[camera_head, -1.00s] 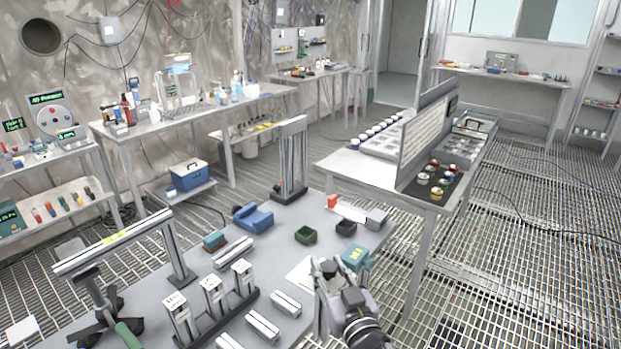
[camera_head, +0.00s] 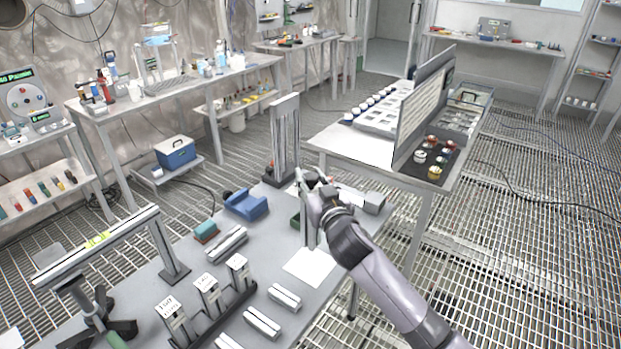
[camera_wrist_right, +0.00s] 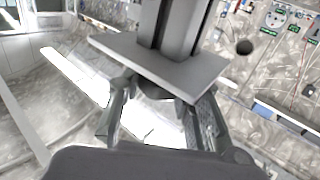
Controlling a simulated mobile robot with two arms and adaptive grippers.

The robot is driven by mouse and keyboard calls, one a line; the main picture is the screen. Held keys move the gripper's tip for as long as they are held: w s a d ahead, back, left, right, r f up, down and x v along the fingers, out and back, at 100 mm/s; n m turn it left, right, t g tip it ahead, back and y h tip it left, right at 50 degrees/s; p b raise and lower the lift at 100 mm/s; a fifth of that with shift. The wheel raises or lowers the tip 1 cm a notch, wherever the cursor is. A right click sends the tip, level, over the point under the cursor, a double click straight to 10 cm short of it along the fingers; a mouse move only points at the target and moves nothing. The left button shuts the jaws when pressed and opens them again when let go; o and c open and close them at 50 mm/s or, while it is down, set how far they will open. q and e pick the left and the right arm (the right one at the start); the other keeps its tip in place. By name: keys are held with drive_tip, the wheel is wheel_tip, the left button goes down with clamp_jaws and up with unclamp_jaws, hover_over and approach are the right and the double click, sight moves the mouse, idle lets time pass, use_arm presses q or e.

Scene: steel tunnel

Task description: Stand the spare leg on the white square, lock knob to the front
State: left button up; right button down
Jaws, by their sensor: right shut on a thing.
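My right gripper (camera_head: 318,188) is raised above the far right part of the grey table. It is shut on a grey post, which I take to be the spare leg (camera_head: 308,228); it hangs roughly upright. In the right wrist view the leg (camera_wrist_right: 178,25) shows as a grey profile with a flat plate, close to the gripper's fingers (camera_wrist_right: 160,115). The white square (camera_head: 311,267) lies flat and bare on the table, nearer than the gripper. I cannot make out the lock knob. My left gripper is not in view.
A tall post on a dark base (camera_head: 285,140) stands behind the gripper. A blue clamp-like block (camera_head: 245,204) lies to the left. Labelled legs (camera_head: 207,292) stand in a dark rack, with short profiles (camera_head: 285,296) beside it. A beam (camera_head: 100,244) spans the left side.

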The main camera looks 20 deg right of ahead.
drive_tip(key=shift+f+b, duration=0.55)
drive_tip(key=shift+f, duration=0.05)
wheel_tip(320, 180, down, 6)
drive_tip(key=b, duration=0.5)
drive_tip(key=shift+f+b, duration=0.35)
drive_tip(key=shift+f, duration=0.15)
drive_tip(key=c, duration=1.2)
unclamp_jaws()
drive_tip(key=shift+o, duration=0.6)
